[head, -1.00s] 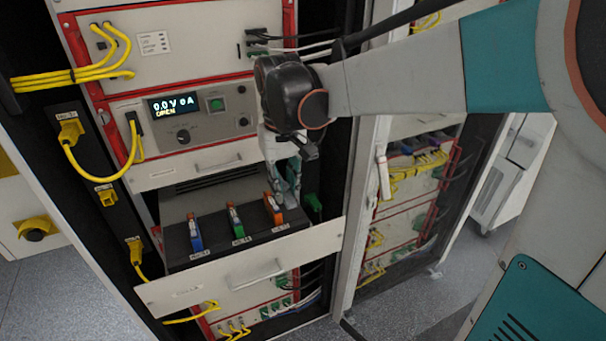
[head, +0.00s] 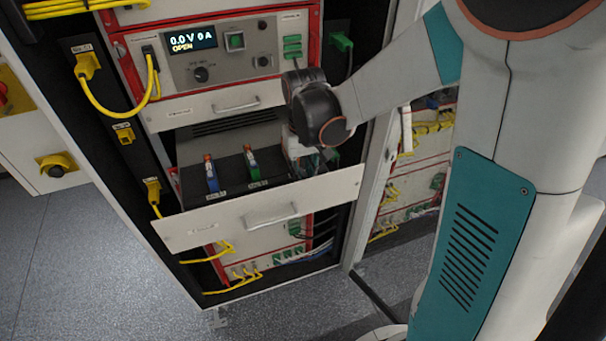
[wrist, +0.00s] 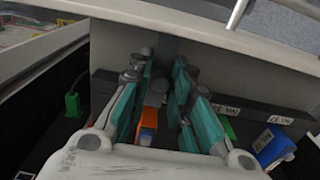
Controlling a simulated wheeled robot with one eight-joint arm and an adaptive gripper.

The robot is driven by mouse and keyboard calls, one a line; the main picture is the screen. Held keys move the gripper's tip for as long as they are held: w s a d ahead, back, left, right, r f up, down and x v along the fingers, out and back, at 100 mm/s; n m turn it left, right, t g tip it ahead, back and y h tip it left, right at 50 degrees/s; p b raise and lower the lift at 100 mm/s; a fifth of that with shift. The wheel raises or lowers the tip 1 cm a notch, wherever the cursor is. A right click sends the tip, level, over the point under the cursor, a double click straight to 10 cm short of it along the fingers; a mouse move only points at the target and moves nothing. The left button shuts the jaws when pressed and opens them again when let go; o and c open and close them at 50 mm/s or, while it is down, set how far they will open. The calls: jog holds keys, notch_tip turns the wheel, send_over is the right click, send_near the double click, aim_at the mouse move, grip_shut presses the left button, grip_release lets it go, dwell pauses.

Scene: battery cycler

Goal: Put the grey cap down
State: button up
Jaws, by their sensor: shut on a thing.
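My gripper (wrist: 160,88) is shut on a small grey piece, which looks like the grey cap (wrist: 156,86), between its teal finger pads in the wrist view. An orange module (wrist: 147,126) shows just below and behind the cap; I cannot tell whether they touch. In the head view my gripper (head: 308,158) is low over the right part of the open drawer (head: 225,225) and hides the orange module. The cap cannot be made out there. A blue module (head: 211,177) and a green module (head: 252,166) stand upright in the drawer to the left.
The white drawer front is close to my gripper. The instrument panel (head: 218,60) above reads 0.0 V 0 A, OPEN. A green plug (wrist: 72,104) lies beside the drawer's dark box. Yellow cables (head: 105,105) hang at the left. The floor in front is clear.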

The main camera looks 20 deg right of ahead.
jog(key=shift+s, duration=0.1)
jog(key=shift+f+b, duration=0.4)
jog(key=shift+f, duration=0.1)
jog(key=o, duration=0.8)
